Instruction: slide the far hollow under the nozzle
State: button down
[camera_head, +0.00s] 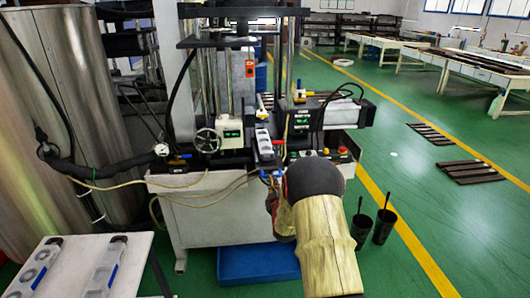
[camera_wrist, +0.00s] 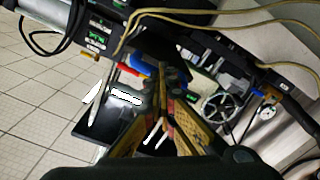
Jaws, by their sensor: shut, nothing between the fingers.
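A narrow pale grey mould (camera_head: 264,145) lies lengthwise on the machine's bed in the head view. Its separate hollows are too small to make out clearly. The nozzle tip cannot be told apart from the machine's rods and frame above the mould. My gripper (camera_wrist: 174,78) is shut and empty in the wrist view, its brown and dark fingers drawn together at the tips. It points toward the machine; whether it touches the mould cannot be told. In the head view my arm covers most of the gripper, near the front of the machine.
Two more moulds (camera_head: 35,266) (camera_head: 105,267) lie on a white table (camera_head: 66,283) at lower left. The machine (camera_head: 215,215) has a handwheel (camera_head: 207,140) and hanging hoses. Two black cups (camera_head: 361,230) (camera_head: 384,226) stand at its right. Open green floor lies beyond.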

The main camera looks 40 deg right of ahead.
jog(key=shift+w+d, duration=0.3)
jog(key=shift+w, duration=0.1)
dwell(0.5)
jog(key=shift+s+a, duration=0.1)
jog(key=b+v, duration=0.1)
jog(key=v, duration=0.5)
jog(key=shift+s+a, duration=0.2)
jog(key=shift+s, duration=0.1)
dwell(0.3)
